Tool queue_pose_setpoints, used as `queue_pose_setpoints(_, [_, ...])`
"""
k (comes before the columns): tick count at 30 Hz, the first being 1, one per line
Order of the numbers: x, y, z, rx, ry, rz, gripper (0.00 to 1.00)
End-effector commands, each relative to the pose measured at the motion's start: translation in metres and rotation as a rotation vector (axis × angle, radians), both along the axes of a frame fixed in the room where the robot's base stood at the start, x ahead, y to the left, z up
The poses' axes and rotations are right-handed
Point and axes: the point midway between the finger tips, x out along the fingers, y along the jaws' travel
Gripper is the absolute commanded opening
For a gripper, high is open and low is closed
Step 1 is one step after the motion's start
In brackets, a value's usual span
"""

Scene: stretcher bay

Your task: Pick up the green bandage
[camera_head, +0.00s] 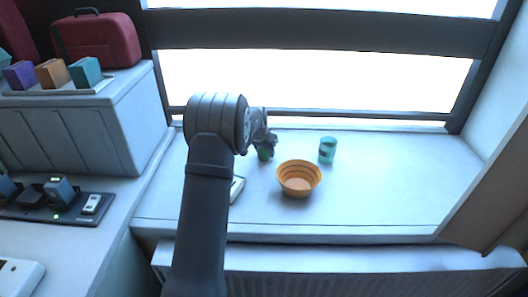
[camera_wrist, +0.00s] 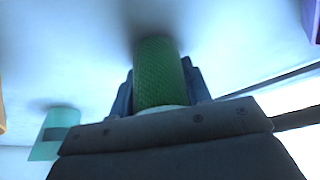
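The green bandage is a textured green roll (camera_wrist: 160,72). In the wrist view it sits between the two fingers of my gripper (camera_wrist: 160,88), which lie against both its sides with no gap showing. In the head view a small part of the green bandage (camera_head: 264,154) shows under my gripper (camera_head: 267,145), above the window sill and left of the orange bowl. My gripper looks shut on it. A dark shadow lies by its far end; I cannot tell whether it touches the sill.
An orange bowl (camera_head: 299,182) and a teal cup with a dark band (camera_head: 328,150) stand close to the right; the cup also shows in the wrist view (camera_wrist: 52,140). A white item (camera_head: 237,188) is partly hidden by my arm. The window is behind. The sill's right side is clear.

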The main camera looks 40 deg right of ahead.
Motion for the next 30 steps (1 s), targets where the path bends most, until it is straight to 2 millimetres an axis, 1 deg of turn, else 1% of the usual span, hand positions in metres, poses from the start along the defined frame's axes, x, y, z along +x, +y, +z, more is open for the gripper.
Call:
queue_pose_setpoints(1, [0.0, 0.0, 0.0, 0.0, 0.0, 0.0, 0.26])
queue_pose_setpoints(2, [0.0, 0.0, 0.0, 0.0, 0.0, 0.0, 0.21])
queue_pose_setpoints(10, [0.0, 0.0, 0.001, -0.001, 0.0, 0.0, 0.21])
queue_pose_setpoints(13, [0.0, 0.0, 0.005, -0.002, -0.002, 0.0, 0.21])
queue_pose_setpoints(17, [0.001, 0.0, 0.018, -0.003, -0.002, 0.0, 0.21])
queue_pose_setpoints(21, [0.001, -0.001, 0.042, -0.003, -0.004, 0.0, 0.21])
queue_pose_setpoints(22, [-0.004, -0.002, 0.047, -0.003, -0.003, -0.002, 0.21])
queue_pose_setpoints(30, [-0.068, -0.01, 0.082, -0.003, -0.002, -0.004, 0.21])
